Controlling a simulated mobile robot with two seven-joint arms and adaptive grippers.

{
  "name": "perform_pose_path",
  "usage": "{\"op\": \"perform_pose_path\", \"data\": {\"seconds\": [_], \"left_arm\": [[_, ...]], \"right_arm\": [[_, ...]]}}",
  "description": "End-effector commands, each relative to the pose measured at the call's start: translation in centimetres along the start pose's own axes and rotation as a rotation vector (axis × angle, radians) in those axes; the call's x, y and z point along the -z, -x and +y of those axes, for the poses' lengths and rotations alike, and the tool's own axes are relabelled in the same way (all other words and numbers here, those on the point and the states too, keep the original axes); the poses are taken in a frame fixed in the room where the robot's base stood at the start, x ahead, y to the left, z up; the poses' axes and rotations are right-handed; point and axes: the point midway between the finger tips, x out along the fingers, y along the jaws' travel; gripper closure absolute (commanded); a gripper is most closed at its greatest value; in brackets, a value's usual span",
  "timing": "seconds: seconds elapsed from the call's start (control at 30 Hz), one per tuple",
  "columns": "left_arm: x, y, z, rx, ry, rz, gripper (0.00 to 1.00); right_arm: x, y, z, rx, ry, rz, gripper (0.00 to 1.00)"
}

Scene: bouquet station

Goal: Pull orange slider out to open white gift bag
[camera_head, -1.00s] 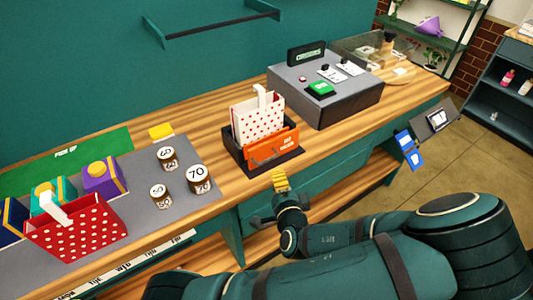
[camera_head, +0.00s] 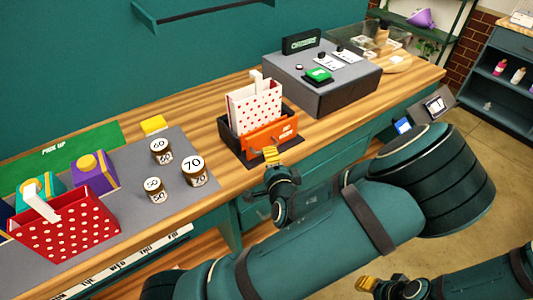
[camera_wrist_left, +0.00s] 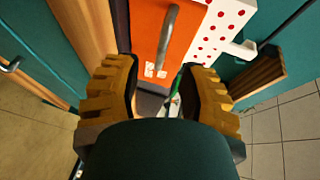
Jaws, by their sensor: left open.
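The white gift bag (camera_head: 255,110) with red dots stands upright in a dark holder (camera_head: 232,143) on the counter. The orange slider (camera_head: 284,131) is a panel across the holder's front, with white lettering. My left gripper (camera_head: 271,155) is right in front of it and hides part of it. In the left wrist view the open fingers (camera_wrist_left: 158,90) point at the orange slider (camera_wrist_left: 150,25) and its grey bar handle (camera_wrist_left: 168,40). The handle lies ahead of the fingers, and nothing is held. My right gripper (camera_head: 367,284) is low at the right, away from the counter; its opening is unclear.
A red dotted bag (camera_head: 65,228), wrapped boxes and several numbered round pieces (camera_head: 194,171) are on a grey mat at the left. A grey console (camera_head: 325,85) with a green button stands right of the holder. Bare wood lies between mat and holder.

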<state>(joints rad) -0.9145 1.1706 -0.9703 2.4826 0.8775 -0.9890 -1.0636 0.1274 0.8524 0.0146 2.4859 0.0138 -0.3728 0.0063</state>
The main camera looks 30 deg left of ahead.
Motion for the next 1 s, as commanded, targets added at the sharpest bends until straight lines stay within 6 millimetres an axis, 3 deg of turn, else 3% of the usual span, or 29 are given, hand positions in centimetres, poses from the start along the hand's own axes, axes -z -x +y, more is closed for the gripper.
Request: {"op": "perform_pose_path", "data": {"seconds": [0.1, 0.3, 0.77, 0.9, 1.0], "left_arm": [[-0.1, -2.3, -0.1, 0.001, 0.002, -0.004, 0.59], [0.0, -5.0, -0.1, 0.001, 0.001, -0.001, 0.59], [0.0, -6.1, -0.2, 0.001, 0.000, 0.001, 0.59], [0.0, -6.1, -0.2, 0.001, 0.000, 0.001, 1.00], [0.0, -6.1, -0.2, 0.001, 0.000, 0.001, 1.00]], "right_arm": [[0.0, -0.1, 0.0, 0.001, 0.002, -0.001, 0.53], [-0.1, -0.2, 0.0, 0.001, 0.002, -0.003, 0.53], [-0.2, -0.3, 0.1, 0.002, 0.003, -0.004, 0.53], [-0.2, -0.3, 0.1, 0.002, 0.003, -0.004, 0.53], [-0.2, -0.3, 0.1, 0.002, 0.003, -0.004, 0.53]]}}
